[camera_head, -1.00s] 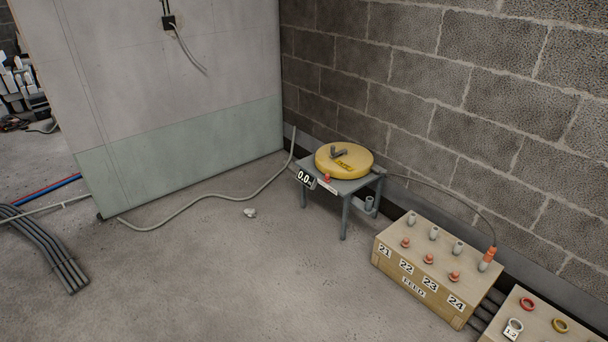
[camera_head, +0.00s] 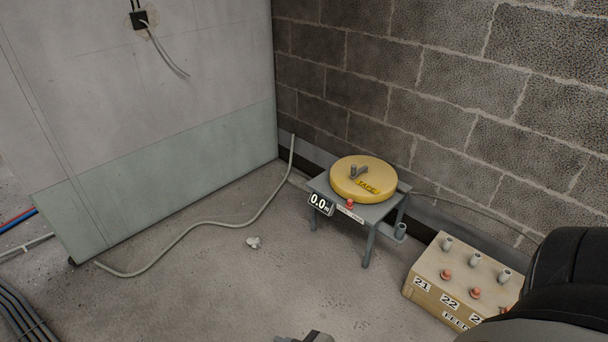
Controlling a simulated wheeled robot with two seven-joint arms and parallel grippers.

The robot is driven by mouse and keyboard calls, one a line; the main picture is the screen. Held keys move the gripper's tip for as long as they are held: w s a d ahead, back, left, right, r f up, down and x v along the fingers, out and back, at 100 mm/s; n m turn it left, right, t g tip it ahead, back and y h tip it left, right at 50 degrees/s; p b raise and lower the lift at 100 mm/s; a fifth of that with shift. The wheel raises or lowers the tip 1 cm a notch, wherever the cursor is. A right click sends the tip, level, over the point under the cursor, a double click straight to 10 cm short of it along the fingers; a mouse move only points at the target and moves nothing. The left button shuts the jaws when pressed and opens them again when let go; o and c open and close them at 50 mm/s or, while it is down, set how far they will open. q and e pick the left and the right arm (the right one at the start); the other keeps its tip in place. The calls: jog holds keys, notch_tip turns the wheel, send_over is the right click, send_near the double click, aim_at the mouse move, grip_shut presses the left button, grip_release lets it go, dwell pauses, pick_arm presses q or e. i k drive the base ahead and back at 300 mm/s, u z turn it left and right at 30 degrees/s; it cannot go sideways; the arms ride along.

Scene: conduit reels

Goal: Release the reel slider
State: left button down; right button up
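A small red knob (camera_head: 350,204) sits at the stand's front edge, by a white label too small to read. I cannot tell whether this knob is the slider. A display (camera_head: 320,204) beside it reads 0.0 m. Part of my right arm (camera_head: 562,275) fills the lower right, well short of the reel. A grey piece at the bottom edge may be a gripper; its fingers are not visible.
A wooden FEED box (camera_head: 436,294) with red knobs and grey plugs stands right of the stand, partly hidden by my arm. A pale conduit (camera_head: 215,223) curves across the floor by a panel wall. Dark pipes (camera_head: 22,318) lie at the lower left. The floor before the stand is clear.

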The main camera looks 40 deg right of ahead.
aim_at(348, 204)
jog(key=z, duration=0.4)
jog(key=i, duration=1.7)
jog(key=z, duration=1.95)
jog(key=i, duration=1.2)
jog(key=z, duration=0.35)
